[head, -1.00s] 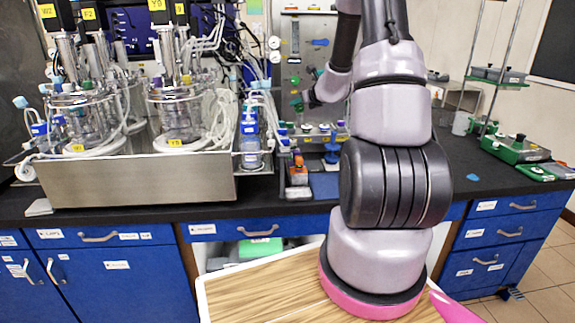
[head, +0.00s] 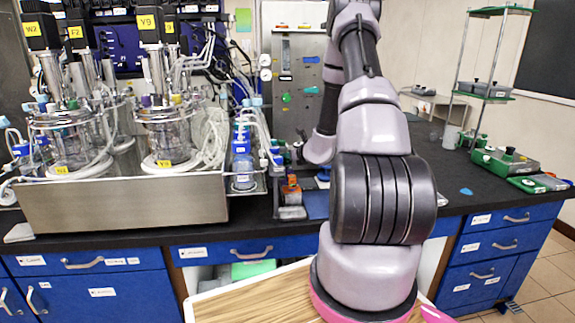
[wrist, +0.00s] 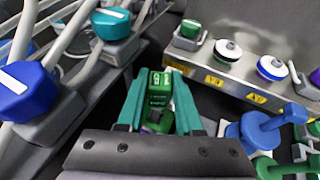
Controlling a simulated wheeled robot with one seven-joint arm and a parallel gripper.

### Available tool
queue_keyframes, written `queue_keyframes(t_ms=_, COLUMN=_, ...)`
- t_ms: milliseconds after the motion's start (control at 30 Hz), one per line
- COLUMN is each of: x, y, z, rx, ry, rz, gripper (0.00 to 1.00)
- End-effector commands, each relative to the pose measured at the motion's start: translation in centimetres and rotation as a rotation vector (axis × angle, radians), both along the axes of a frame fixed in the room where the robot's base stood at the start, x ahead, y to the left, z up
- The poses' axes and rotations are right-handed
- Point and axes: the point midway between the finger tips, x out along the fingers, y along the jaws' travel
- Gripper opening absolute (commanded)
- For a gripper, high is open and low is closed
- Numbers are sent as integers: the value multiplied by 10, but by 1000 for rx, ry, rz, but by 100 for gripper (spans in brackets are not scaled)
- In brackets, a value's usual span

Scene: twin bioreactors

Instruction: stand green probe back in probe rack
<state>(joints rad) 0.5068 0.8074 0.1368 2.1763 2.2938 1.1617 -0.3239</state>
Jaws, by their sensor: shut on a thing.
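In the wrist view my gripper (wrist: 158,108) has teal fingers closed around a green probe (wrist: 157,84) with a white mark on its top. The fingers hide its sides, and its lower end is out of sight. A steel rack (wrist: 240,82) with yellow labels stands to the right of the gripper. It carries a green-capped piece (wrist: 190,29) and white-topped pieces (wrist: 228,49). I cannot tell for sure whether this is the probe rack. The held probe is apart from it.
Blue (wrist: 22,90) and teal (wrist: 112,22) knobs with grey hoses crowd the gripper's left. A blue-handled piece (wrist: 265,130) stands close on its right. The twin bioreactors (head: 168,140) sit in a steel tray (head: 125,205) at left.

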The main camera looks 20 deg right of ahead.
Motion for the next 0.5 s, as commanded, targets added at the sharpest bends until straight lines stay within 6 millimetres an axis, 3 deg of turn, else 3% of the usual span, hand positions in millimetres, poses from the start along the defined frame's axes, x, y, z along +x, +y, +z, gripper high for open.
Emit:
queue_keyframes(t_ms=200, x=-1, y=1, z=-32, rx=5, ry=4, rz=-1, gripper=0)
queue_keyframes(t_ms=500, x=0, y=0, z=-36, rx=1, ry=0, rz=0, gripper=0)
